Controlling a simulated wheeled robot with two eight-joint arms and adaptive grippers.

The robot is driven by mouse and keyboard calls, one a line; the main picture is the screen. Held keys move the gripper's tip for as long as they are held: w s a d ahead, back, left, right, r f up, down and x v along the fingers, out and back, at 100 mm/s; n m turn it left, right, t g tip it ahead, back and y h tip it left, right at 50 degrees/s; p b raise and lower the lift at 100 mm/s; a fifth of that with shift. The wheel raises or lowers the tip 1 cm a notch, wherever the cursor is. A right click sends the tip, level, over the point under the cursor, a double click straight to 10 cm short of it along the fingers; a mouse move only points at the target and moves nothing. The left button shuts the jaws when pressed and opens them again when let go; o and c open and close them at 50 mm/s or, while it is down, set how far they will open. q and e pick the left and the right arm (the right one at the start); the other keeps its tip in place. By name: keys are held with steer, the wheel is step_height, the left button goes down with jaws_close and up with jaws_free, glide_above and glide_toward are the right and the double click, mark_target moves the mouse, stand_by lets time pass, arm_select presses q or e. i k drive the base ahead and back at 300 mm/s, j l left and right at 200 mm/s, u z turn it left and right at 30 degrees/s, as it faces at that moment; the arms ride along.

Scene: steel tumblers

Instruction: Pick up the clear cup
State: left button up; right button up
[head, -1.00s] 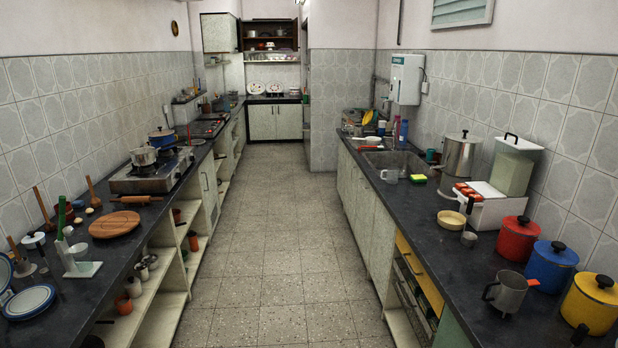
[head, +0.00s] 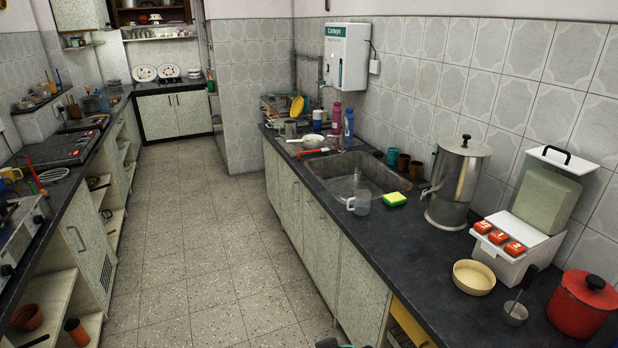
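The clear cup (head: 360,202) is a see-through mug with a handle on its left side. It stands upright on the dark right-hand counter, by the front right corner of the sink and just left of a yellow and green sponge (head: 393,200). Nothing touches it from above, and its front is unobstructed. Neither of my grippers can be made out in the head view. A small dark shape shows at the bottom edge, too cut off to identify.
The steel sink (head: 345,180) lies behind the cup. A steel water dispenser (head: 458,182), a cream bowl (head: 474,277), a small metal ladle (head: 515,313) and a red pot (head: 582,304) stand to the right. The tiled floor aisle (head: 200,240) is clear.

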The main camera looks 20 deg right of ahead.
mark_target(358, 203)
steer(key=i+j+z, duration=0.1)
steer(key=i, duration=1.4)
steer(key=i+z, duration=0.75)
steer(key=z, duration=0.2)
steer(key=k+j, duration=0.05)
